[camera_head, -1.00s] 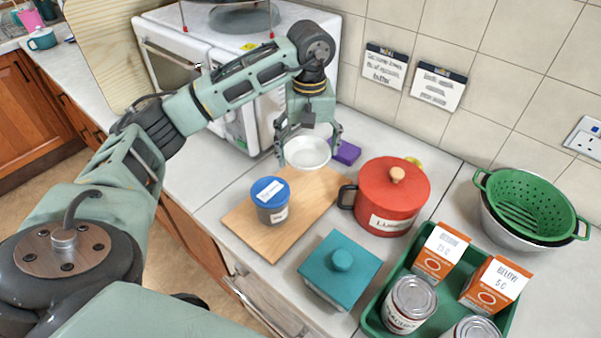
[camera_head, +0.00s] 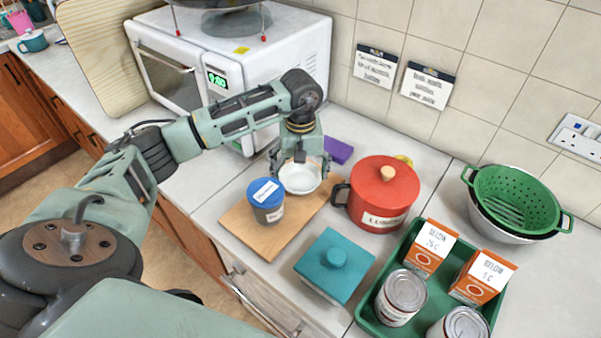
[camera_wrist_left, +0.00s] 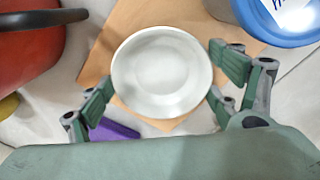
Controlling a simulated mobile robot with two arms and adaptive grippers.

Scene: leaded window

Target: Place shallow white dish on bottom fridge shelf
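The shallow white dish (camera_head: 301,179) sits at the back end of the wooden board (camera_head: 262,238). In the left wrist view the dish (camera_wrist_left: 161,72) is empty and lies between my two fingers. My left gripper (camera_head: 300,168) is lowered over the dish, with one finger at each side of it. It also shows in the left wrist view (camera_wrist_left: 163,85), open, with its finger pads spread wide close to the rim. I cannot tell if the pads touch the rim. My right gripper is not in view. No fridge or fridge shelf shows.
A blue-lidded tub (camera_head: 266,202) stands close to the dish on the board. A red pot (camera_head: 383,195), a teal lidded dish (camera_head: 333,265) and a purple block (camera_head: 338,150) are nearby. A green tray (camera_head: 364,317) holds cans and cartons. A white microwave (camera_head: 262,65) stands behind.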

